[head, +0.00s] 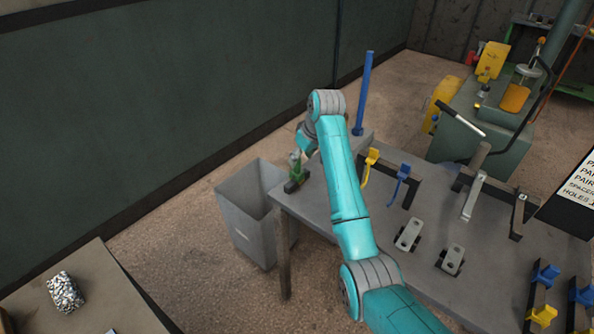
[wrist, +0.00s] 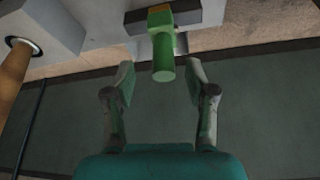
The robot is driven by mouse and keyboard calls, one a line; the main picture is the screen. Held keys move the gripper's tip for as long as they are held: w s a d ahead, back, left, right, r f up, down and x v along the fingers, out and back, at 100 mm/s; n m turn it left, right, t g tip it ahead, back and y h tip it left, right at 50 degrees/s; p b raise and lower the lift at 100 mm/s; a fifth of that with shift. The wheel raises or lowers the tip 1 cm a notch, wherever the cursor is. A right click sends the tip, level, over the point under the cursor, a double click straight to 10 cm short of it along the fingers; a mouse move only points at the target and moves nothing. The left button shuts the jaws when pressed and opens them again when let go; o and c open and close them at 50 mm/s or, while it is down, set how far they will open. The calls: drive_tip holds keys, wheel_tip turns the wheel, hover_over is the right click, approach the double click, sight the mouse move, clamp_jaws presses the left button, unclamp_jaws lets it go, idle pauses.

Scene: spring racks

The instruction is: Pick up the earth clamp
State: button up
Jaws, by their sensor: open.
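The earth clamp is the green piece (head: 297,174) at the left corner of the grey table, beside a dark block, in the head view. In the wrist view its green body (wrist: 162,48) points toward me, with its rounded end near the fingertips. My gripper (wrist: 160,73) is open, with one finger on each side of that end and visible gaps between. Neither finger appears to touch it. In the head view my arm reaches over the table's left side, and the gripper (head: 299,154) is small and close to the clamp; the fingers are hard to make out.
A grey open bin (head: 245,215) stands on the floor beside the table (head: 325,212). A blue post (head: 364,95) rises behind my arm. Yellow (head: 369,165) and blue (head: 401,183) hooked pieces and grey brackets (head: 409,234) sit to the right. A brown rod (wrist: 14,68) shows at wrist-view left.

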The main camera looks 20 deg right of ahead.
sight(297, 168)
drive_tip(key=x, duration=0.4)
drive_tip(key=shift+a, duration=0.2)
drive_tip(key=shift+c, duration=0.3)
clamp_jaws()
